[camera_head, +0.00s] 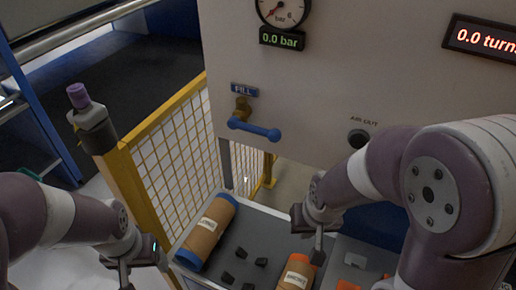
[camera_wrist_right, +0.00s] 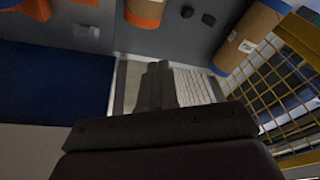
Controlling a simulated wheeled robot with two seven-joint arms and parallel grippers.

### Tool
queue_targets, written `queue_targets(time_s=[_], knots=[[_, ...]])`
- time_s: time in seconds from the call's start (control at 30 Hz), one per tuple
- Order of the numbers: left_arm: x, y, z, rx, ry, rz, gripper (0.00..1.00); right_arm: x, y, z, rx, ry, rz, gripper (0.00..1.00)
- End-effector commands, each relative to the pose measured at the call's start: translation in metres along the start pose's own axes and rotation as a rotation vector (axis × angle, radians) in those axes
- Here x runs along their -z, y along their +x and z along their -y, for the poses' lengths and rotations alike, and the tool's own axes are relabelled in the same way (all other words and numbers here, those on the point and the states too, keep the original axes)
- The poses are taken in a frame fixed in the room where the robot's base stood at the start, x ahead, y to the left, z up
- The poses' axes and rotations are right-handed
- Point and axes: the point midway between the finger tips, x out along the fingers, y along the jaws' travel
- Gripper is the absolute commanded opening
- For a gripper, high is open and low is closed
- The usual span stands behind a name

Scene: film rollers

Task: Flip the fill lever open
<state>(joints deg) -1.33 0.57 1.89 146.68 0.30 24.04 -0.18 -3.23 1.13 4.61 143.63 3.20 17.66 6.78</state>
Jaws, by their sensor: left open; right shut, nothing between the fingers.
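The fill lever (camera_head: 254,130) is a blue bar with rounded ends on the pale panel, lying nearly level and tilting slightly down to the right. It hangs below a brass valve (camera_head: 242,108) under the FILL label (camera_head: 244,89). My left gripper (camera_head: 142,270) is open, low at the left, well below and left of the lever. My right gripper (camera_head: 318,252) is below and right of the lever, apart from it, over the tray. In the right wrist view its fingers (camera_wrist_right: 158,85) are shut and empty. The lever does not show in that view.
The gauge display (camera_head: 282,39) reads 0.0 bar. An air-out port (camera_head: 358,137) is right of the lever. A yellow mesh fence (camera_head: 183,140) stands at the left. A grey tray (camera_head: 226,252) holds a blue-ended roller (camera_head: 207,232), an orange-ended roller (camera_head: 296,272) and dark blocks.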

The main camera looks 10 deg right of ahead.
Motion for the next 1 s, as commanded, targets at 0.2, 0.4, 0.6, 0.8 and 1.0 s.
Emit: queue_targets(time_s=[0.2, 0.4, 0.6, 0.8, 1.0], knots=[[-0.012, 0.096, 0.000, 0.000, 0.000, 0.002, 0.73, 0.153, 0.093, 0.103, 0.532, 1.025, -0.617, 0.00], [-0.019, 0.161, 0.000, 0.000, 0.000, 0.002, 0.73, 0.177, 0.088, 0.138, 1.665, 1.831, -0.901, 0.00], [-0.022, 0.185, 0.001, 0.000, 0.000, 0.001, 0.73, 0.115, 0.073, 0.138, -2.409, -1.771, 0.777, 0.00], [-0.022, 0.184, 0.001, 0.000, 0.000, 0.000, 0.73, 0.102, 0.064, 0.137, -2.427, -1.635, 0.699, 0.00], [-0.022, 0.183, 0.001, 0.000, 0.000, 0.000, 0.73, 0.103, 0.063, 0.136, -2.426, -1.638, 0.701, 0.00]])
